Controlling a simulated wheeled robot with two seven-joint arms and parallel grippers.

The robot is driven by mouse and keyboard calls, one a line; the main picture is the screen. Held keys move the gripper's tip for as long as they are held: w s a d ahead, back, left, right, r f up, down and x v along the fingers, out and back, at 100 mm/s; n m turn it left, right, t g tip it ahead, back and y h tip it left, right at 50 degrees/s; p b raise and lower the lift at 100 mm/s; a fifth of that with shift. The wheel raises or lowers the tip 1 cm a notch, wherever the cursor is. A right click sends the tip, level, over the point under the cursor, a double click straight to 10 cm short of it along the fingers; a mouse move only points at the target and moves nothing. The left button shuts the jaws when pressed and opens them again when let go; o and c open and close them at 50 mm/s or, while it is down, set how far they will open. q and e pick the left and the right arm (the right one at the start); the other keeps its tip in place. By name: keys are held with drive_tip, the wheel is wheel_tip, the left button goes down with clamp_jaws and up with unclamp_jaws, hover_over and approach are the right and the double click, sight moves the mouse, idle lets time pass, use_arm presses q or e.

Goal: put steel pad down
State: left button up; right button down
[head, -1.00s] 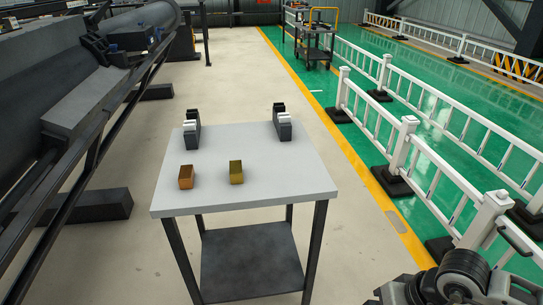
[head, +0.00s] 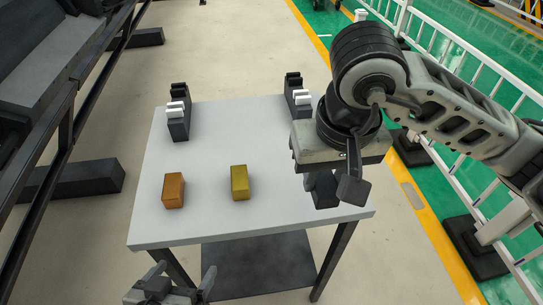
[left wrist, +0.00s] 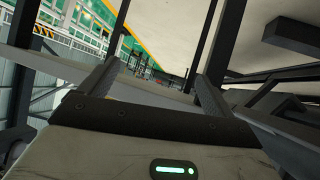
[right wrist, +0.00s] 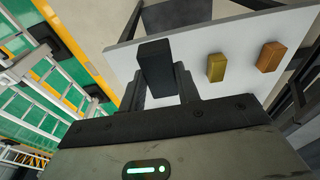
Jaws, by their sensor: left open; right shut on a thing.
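The steel pad is a dark grey block (head: 323,192) over the right front part of the grey table (head: 205,222). My right gripper (head: 316,177) is shut on it from above; my wrist hides part of the pad in the head view. In the right wrist view the pad (right wrist: 156,70) sits between the fingers (right wrist: 160,92) with the tabletop behind it. I cannot tell whether it touches the table. My left gripper (head: 184,271) is open and empty in front of the table's front edge; its fingers also show in the left wrist view (left wrist: 155,82).
An orange block (head: 173,190) and a yellow block (head: 240,183) stand on the table. Two dark holders with white parts stand at the back left (head: 178,115) and back right (head: 298,95). The table's middle is clear. White railing (head: 450,75) runs at the right.

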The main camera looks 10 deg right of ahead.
drive_tip(key=w+f, duration=0.3)
drive_tip(key=w, duration=0.1)
drive_tip(key=w+d+f+p, duration=0.1)
drive_tip(key=w+f, duration=0.2)
drive_tip(key=w, duration=0.1)
drive_tip(key=w+f, duration=0.3)
drive_tip(key=w, duration=0.1)
drive_tip(key=shift+d, duration=0.4)
wheel_tip(320, 180, down, 3)
drive_tip(key=shift+w+f+p, duration=0.1)
drive_tip(key=shift+w+p, duration=0.05)
drive_tip(key=shift+p, duration=0.5)
drive_tip(key=shift+f, duration=0.1)
drive_tip(key=shift+f, duration=0.1)
drive_tip(key=shift+f+b, duration=0.15)
drive_tip(key=shift+b, duration=0.15)
drive_tip(key=c, duration=1)
unclamp_jaws()
